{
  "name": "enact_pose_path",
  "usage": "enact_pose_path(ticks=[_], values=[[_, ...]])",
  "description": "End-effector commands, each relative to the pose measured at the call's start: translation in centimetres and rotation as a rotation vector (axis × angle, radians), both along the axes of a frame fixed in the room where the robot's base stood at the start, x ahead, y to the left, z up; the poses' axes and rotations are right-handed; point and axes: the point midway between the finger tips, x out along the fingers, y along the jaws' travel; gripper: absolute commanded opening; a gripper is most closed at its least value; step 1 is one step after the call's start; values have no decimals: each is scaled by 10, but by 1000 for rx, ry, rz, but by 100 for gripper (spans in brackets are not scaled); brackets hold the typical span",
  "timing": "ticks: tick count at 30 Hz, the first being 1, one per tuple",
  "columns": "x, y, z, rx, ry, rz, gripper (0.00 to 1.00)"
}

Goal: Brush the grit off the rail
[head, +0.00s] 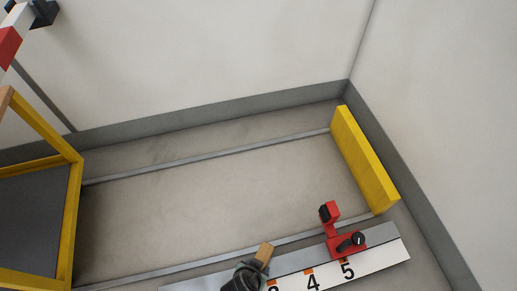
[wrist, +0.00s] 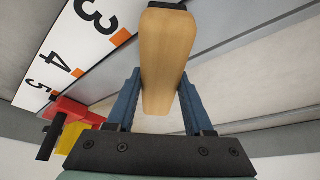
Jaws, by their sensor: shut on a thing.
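My gripper (head: 247,270) is at the bottom middle of the head view, in front of the numbered white board. In the wrist view its two blue fingers (wrist: 159,88) are shut on a wooden handle (wrist: 166,55), which I take for the brush. A dark part shows at the handle's far end, cut by the picture's top edge; bristles cannot be made out. The handle also shows in the head view (head: 265,252). Two thin grey rails run along the floor, a far one (head: 210,157) and a near one (head: 160,273). I cannot make out grit on either.
The white board (head: 380,258) carries numbers and orange marks; a red stop with a black knob (head: 332,228) sits near the 5. A yellow block (head: 363,160) stands at the rails' right end. A yellow-framed dark panel (head: 72,215) is at left. Floor between the rails is clear.

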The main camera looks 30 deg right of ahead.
Motion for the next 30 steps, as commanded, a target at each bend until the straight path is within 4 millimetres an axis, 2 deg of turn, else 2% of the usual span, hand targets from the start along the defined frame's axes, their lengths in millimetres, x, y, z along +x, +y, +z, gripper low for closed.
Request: enact_pose_path(ticks=[9,17,24,30], values=[[7,28,-3,3,1,5,0],[8,38,-4,6,4,4,0],[13,59,-5,7,6,7,0],[15,69,-3,7,6,5,0]])
